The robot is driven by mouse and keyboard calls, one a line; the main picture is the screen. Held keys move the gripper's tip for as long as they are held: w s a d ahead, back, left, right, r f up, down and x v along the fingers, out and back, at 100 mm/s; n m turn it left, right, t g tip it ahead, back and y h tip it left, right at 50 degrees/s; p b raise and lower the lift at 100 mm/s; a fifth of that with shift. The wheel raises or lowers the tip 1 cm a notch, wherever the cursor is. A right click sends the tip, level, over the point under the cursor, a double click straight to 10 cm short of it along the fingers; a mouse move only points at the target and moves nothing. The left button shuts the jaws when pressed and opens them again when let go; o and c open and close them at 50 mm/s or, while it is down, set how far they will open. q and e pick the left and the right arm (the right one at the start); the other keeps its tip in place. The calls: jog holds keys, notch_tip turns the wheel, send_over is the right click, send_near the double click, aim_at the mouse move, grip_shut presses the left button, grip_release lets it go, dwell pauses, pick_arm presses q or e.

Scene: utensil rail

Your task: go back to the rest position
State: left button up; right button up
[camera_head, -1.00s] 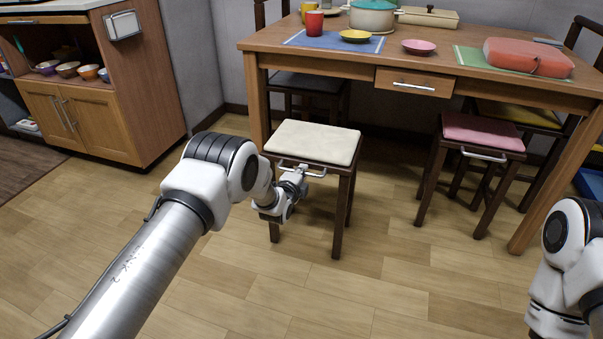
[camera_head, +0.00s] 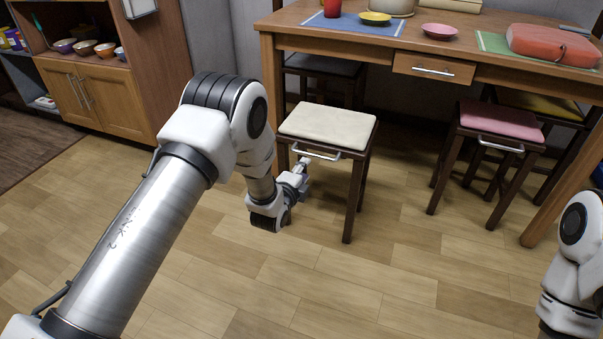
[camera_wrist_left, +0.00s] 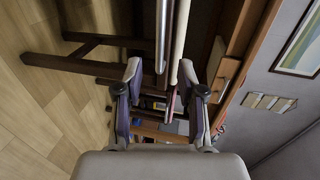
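My left gripper (camera_head: 302,166) is just below and left of the near edge of the cream-topped stool (camera_head: 328,126), close to its metal handle (camera_head: 316,153). In the left wrist view its two fingers (camera_wrist_left: 160,72) are apart with nothing between their tips. The handle shows there as a bright bar (camera_wrist_left: 161,35) just beyond the fingers, beside the pale seat edge (camera_wrist_left: 180,38). It looks clear of the fingers, though the exact gap is hard to tell. Part of my right arm shows at the right edge of the head view, but its gripper is out of view.
A wooden table (camera_head: 370,50) with a drawer (camera_head: 433,68) stands behind the stool. A pink-topped stool (camera_head: 500,120) is to the right. A wooden cabinet (camera_head: 125,100) stands at the left. The floor (camera_head: 350,290) in front is clear.

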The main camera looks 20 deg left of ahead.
pick_arm(q)
jog(key=shift+v, duration=0.75)
jog(key=shift+f, duration=0.1)
jog(key=s+a+f+n+g+p, duration=0.1)
jog(key=s+f+n+g, duration=0.25)
jog(key=s+f, duration=0.6)
jog(key=s+a+f+n+g, duration=0.15)
jog(key=s+f+g, duration=0.4)
jog(key=s, duration=0.75)
jog(key=s+f+n+g, duration=0.3)
jog(key=s+n+g, duration=0.4)
jog(key=s+n, duration=1.1)
jog(key=s+r+m+p, duration=0.1)
jog(key=r+m+p, duration=0.1)
jog(key=r+p, duration=1.6)
jog(key=s+r+m+p, duration=0.2)
jog(key=r+p, duration=1.7)
jog(key=p, duration=0.1)
jog(key=shift+s+d+r+y, duration=0.25)
jog(key=shift+d+r+y, duration=0.05)
jog(key=shift+d, duration=0.05)
